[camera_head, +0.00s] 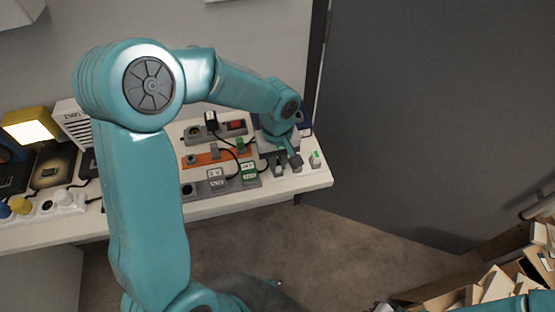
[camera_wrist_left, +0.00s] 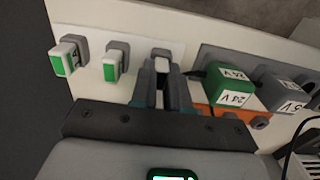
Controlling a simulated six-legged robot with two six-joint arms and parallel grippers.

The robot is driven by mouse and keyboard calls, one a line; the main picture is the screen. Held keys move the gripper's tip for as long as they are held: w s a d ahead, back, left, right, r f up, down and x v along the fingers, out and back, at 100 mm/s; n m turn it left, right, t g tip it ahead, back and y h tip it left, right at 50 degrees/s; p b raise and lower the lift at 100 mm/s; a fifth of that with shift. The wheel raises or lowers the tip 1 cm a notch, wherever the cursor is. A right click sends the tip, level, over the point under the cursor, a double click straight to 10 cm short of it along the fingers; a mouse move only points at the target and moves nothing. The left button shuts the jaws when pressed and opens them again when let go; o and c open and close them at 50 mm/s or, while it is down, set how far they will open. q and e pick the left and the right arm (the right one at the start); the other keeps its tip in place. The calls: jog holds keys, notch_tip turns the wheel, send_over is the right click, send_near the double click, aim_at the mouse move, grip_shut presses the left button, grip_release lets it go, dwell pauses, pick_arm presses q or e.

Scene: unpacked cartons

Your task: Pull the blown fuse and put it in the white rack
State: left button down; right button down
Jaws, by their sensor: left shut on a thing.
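My left gripper (camera_head: 287,162) is over the right end of the bench. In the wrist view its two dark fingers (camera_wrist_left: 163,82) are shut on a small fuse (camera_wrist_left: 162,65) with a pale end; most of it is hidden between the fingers. They are at the right end of the white rack (camera_wrist_left: 140,45). Two green-and-white fuses stand in grey holders on this rack, one at the far left (camera_wrist_left: 66,60) and one beside it (camera_wrist_left: 112,65). I cannot tell whether the held fuse is seated. My right gripper is not in view.
A green block (camera_wrist_left: 232,85) marked 24 V and a grey block (camera_wrist_left: 285,90) stand close right of the fingers. An orange strip (camera_head: 200,160) with cables lies on the bench. A lit yellow lamp (camera_head: 30,128) stands at left. An open carton (camera_head: 440,295) is on the floor.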

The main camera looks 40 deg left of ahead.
aim_at(278, 163)
pick_arm(q)
jog(key=c, duration=1)
grip_release()
jog(key=shift+c, duration=0.2)
notch_tip(278, 163, up, 16)
jog(key=p, duration=0.1)
jog(key=shift+r, duration=0.2)
jog(key=shift+s, duration=0.1)
